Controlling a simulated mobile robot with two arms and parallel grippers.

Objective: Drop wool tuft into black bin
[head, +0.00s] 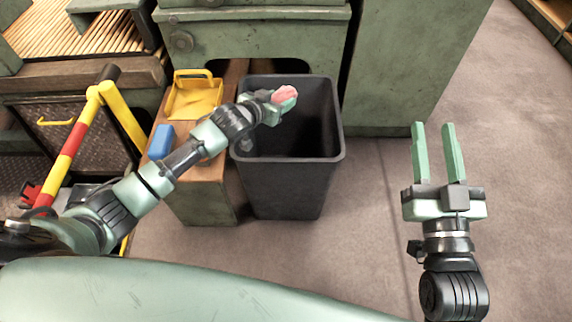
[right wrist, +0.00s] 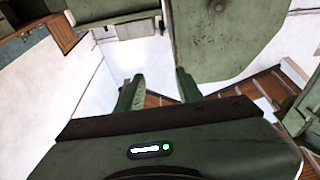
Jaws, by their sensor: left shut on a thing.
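The wool tuft (head: 284,94) is a small pink clump. My left gripper (head: 282,100) is shut on it and holds it over the opening of the black bin. The black bin (head: 290,190) stands upright on the floor in the middle of the head view, its top open and its visible inside dark. The bin's floor is too dark to make out. My right gripper (head: 434,150) is open and empty, over the floor to the right of the bin. Its two fingers also show, apart, in the right wrist view (right wrist: 160,95).
A wooden stand (head: 205,195) left of the bin carries a yellow dustpan-like tray (head: 194,98) and a blue block (head: 161,141). A red and yellow rail (head: 70,150) is further left. Green machinery (head: 260,45) stands behind the bin. The floor at right is clear.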

